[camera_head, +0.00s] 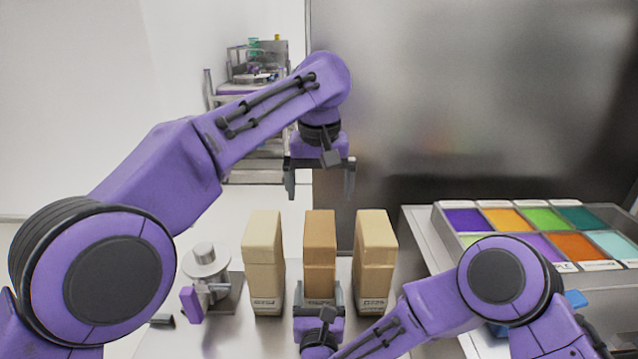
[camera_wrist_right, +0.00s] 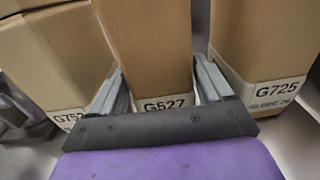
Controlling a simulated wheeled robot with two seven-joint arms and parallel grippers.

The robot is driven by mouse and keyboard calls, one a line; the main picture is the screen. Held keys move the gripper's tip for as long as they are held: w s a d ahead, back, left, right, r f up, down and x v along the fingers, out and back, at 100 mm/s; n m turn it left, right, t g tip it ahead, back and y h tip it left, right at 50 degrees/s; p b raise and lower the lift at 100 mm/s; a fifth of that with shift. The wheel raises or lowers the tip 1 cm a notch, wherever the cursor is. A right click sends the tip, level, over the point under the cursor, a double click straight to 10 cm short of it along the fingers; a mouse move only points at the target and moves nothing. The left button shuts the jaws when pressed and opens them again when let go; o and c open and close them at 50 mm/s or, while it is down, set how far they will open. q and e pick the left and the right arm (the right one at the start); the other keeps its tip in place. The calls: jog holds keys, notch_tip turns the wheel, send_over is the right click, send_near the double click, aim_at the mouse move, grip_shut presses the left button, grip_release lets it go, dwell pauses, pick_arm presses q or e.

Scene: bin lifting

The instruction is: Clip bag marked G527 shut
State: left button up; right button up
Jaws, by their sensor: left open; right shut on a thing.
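Three paper bags stand upright in a row on the table. The middle, darker brown bag (camera_head: 320,240) carries the label G527, readable in the right wrist view (camera_wrist_right: 150,45). My right gripper (camera_head: 320,290) is shut on the lower part of this bag, one finger on each side; it also shows in the right wrist view (camera_wrist_right: 163,75). My left gripper (camera_head: 320,182) is open and empty, in the air above and behind the middle bag, fingers pointing down. I cannot make out a clip for certain; a small dark piece (camera_head: 161,320) lies on the table at the left.
A left bag (camera_head: 264,250), label partly hidden, and a right bag marked G725 (camera_head: 375,250) stand close on either side. A metal device with a purple part (camera_head: 191,304) is left of them. A tray of coloured compartments (camera_head: 436,215) is at right.

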pick_arm(q)
jog(key=shift+r, duration=0.45)
pick_arm(e)
jog(key=o, duration=1.4)
jog(key=shift+s+f, duration=0.1)
jog(key=shift+s, duration=0.25)
pick_arm(q)
notch_tip(320, 180, down, 3)
jog(key=b, duration=0.3)
jog(key=shift+s+f, duration=0.1)
jog(key=shift+f, duration=0.05)
pick_arm(e)
jog(key=s, duration=0.9)
jog(key=shift+s+a, duration=0.1)
jog(key=shift+s, duration=0.4)
